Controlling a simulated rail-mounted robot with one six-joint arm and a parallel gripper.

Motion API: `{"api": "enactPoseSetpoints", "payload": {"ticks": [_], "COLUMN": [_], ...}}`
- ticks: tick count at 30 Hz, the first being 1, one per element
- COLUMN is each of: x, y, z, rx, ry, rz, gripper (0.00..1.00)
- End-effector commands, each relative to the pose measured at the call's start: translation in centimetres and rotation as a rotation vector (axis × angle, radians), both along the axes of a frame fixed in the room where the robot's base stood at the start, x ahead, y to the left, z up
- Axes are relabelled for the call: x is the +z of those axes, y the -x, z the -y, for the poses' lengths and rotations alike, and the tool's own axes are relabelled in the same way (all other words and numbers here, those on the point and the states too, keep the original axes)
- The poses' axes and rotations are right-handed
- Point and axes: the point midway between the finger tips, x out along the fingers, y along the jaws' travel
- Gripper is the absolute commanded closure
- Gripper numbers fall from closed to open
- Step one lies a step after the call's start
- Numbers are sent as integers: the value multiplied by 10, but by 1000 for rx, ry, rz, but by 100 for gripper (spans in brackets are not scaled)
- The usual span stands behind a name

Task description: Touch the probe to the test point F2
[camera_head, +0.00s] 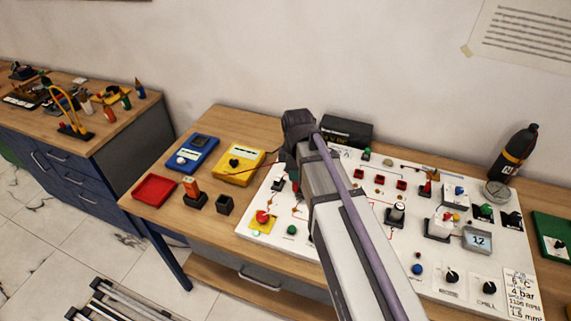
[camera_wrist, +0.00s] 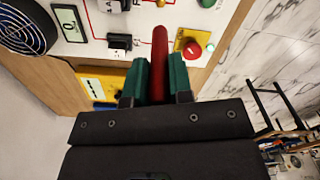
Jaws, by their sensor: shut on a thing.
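My gripper (camera_wrist: 157,85) shows in the wrist view with its two green fingers shut on the red probe (camera_wrist: 159,50). The probe points up the picture, over the white panel (camera_wrist: 90,45), and I cannot tell whether its tip touches anything. A thin red lead runs from the yellow meter (camera_head: 239,165) toward my arm. Red traces and small black blocks (camera_wrist: 119,42) show near the probe. No F2 label is readable.
A red button on a yellow base (camera_head: 263,218) sits at the panel's left front; it is right of the probe in the wrist view (camera_wrist: 193,49). A blue meter (camera_head: 195,152), red tray (camera_head: 155,190) and black bottle (camera_head: 513,150) stand around. Knobs and switches crowd the panel's right half.

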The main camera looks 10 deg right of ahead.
Motion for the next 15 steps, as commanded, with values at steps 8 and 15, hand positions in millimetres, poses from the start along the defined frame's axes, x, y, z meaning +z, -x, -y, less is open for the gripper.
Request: {"api": "enactPoseSetpoints", "payload": {"ticks": [8,15], "x": [1,-8], "y": [2,2], "z": [-1,-1], "rx": [-46,-45], "ry": [0,0], "rz": [0,0], "gripper": [100,100]}}
